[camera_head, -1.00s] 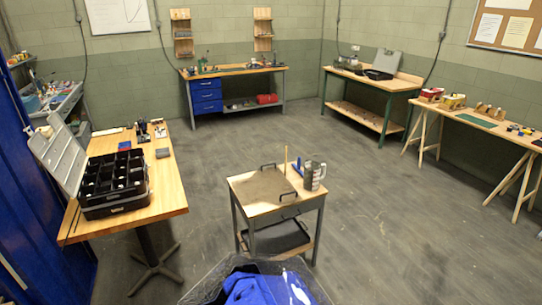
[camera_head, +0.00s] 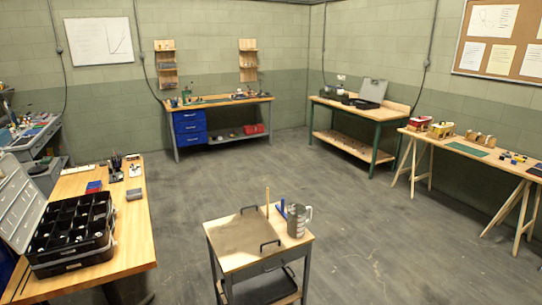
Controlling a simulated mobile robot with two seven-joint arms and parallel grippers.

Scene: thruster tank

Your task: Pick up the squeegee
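I cannot pick out a squeegee for certain. A small metal-legged table (camera_head: 296,248) stands in front at the lower middle. At its back edge are an upright wooden stick (camera_head: 267,199) and a slim blue item (camera_head: 282,209), both too small to identify. A grey mug-like container (camera_head: 298,222) with a handle stands beside them. Neither of my grippers shows in the head view.
A wooden table (camera_head: 137,225) at left holds an open black organiser case (camera_head: 72,235). A workbench with blue drawers (camera_head: 190,125) and a green-legged bench (camera_head: 345,135) stand at the back. A trestle table (camera_head: 480,152) is at right. The floor between is open.

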